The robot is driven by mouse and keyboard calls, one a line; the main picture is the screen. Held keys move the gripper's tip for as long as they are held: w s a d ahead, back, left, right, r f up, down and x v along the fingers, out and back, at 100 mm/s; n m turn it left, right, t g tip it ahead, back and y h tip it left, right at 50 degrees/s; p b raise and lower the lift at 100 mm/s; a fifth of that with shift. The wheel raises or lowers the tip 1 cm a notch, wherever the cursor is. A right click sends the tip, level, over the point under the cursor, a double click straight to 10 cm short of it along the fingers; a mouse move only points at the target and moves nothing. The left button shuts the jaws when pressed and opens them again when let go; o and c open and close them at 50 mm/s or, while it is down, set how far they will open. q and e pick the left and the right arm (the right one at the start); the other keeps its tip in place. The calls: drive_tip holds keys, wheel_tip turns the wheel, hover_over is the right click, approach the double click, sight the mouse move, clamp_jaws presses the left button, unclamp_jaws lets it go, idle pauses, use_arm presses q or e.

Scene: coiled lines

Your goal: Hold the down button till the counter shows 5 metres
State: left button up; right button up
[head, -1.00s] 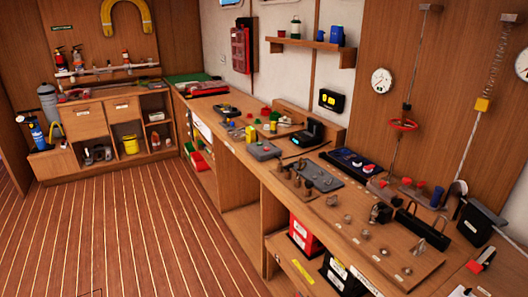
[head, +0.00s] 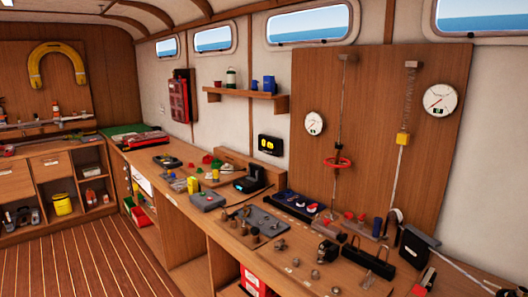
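A black box with a yellow display (head: 269,145), probably the counter, hangs on the back wall above the bench. Its yellow parts are too small for me to read a number. I cannot tell which button in view is the down button, as no labels are legible. Neither of my grippers shows in the head view.
The long wooden bench (head: 188,222) is crowded with fittings. A black device (head: 248,184) stands right of the grey box. A red handwheel (head: 337,163) and dial gauges (head: 440,99) are on the right panel. The plank floor (head: 85,265) at left is clear.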

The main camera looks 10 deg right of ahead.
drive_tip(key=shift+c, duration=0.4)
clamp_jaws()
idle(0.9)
